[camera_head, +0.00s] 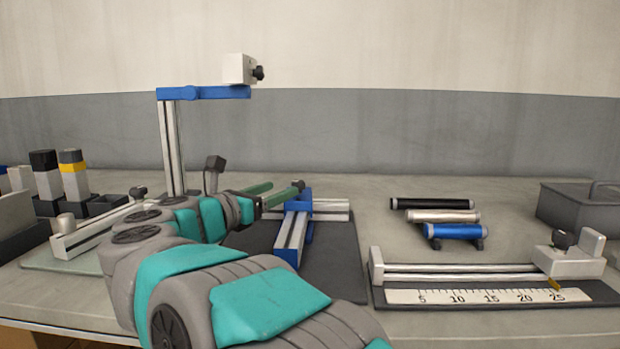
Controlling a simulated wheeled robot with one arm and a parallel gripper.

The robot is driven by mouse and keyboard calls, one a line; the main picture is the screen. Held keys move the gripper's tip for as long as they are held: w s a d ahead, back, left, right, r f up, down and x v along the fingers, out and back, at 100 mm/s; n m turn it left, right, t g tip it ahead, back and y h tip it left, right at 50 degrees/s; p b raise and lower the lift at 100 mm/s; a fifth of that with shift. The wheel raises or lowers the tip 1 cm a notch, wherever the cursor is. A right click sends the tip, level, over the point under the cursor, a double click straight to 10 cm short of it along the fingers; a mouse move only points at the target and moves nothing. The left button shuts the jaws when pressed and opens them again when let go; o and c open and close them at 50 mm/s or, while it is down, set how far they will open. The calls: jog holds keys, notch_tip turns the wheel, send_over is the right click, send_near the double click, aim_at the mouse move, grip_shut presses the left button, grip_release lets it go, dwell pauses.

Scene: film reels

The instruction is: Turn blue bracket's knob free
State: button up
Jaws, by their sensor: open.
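A blue bracket (307,207) sits on a silver rail on the dark mat in the middle of the table. Its small dark knob (298,185) stands at the upper left of the bracket. My gripper (285,192) reaches in from the left, with its two green fingers open and their tips at the knob. The knob appears at or between the fingertips. I cannot tell whether they touch it. My arm hides the left part of the mat and some of the rail.
A tall post with a blue arm (203,92) and a white block with a black knob (258,72) stands behind my gripper. Black, silver and blue rollers (455,231) lie to the right. A ruled slide (470,295) lies front right, beside a grey box (580,207).

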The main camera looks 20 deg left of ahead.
aim_at(294, 184)
jog(key=shift+w+d, duration=0.2)
jog(key=shift+d, duration=0.05)
jog(key=shift+p+x, duration=0.9)
jog(key=shift+x, duration=2.6)
grip_shut()
